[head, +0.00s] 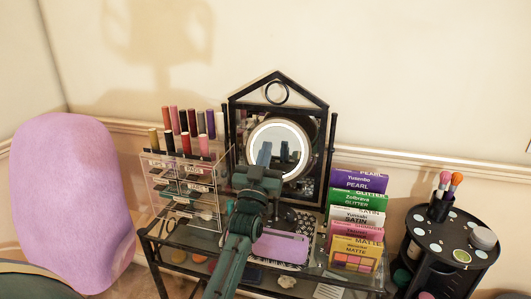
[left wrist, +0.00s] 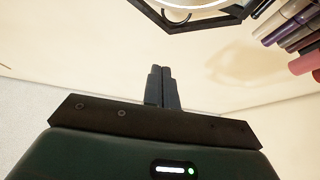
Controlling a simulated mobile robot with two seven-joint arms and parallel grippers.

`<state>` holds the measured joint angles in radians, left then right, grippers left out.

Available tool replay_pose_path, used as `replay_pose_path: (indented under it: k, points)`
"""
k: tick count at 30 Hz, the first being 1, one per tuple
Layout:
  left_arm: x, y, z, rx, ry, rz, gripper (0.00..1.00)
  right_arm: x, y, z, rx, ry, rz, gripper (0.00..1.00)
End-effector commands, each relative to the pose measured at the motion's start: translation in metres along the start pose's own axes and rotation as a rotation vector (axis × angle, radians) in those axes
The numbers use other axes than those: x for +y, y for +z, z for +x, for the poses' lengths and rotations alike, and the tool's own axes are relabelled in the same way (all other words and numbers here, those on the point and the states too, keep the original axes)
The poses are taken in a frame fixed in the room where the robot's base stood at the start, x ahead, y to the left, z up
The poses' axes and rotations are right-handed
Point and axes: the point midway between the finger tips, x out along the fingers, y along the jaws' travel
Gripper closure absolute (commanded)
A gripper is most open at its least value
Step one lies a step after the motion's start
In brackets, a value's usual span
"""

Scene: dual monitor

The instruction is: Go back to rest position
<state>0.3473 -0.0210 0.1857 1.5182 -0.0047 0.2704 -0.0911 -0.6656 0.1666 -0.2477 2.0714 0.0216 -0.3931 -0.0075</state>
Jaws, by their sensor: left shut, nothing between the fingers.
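My left gripper (head: 264,152) is raised in front of the round lit mirror (head: 250,138) of the black vanity stand. In the left wrist view my left gripper (left wrist: 162,70) has its two dark fingers together, with nothing between them. The fingers point toward the cream wall. I cannot tell how far the fingertips are from the mirror glass. My left arm comes up from the bottom of the head view and hides part of the vanity top. My right gripper is in neither view.
A clear organizer (head: 182,185) with several lipsticks stands left of the mirror. Stacked colored palettes (head: 358,217) stand right. A purple chair (head: 70,190) is at the far left, and a round black cart (head: 450,245) with brushes at the right. Open air lies above the vanity.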

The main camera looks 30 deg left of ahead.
Motion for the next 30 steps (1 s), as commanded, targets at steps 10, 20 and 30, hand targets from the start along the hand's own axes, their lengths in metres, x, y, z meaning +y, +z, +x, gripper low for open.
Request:
replay_pose_path:
  k: [10, 20, 30]
  points:
    - [0.003, 0.007, -0.010, -0.029, 0.015, 0.005, 1.00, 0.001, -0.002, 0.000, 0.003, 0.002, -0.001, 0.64]
    - [0.052, 0.091, -0.189, -0.503, 0.256, 0.037, 1.00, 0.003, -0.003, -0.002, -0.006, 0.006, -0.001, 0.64]
    - [0.093, 0.094, -0.409, -1.019, 0.482, -0.007, 1.00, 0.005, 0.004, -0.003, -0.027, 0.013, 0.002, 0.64]
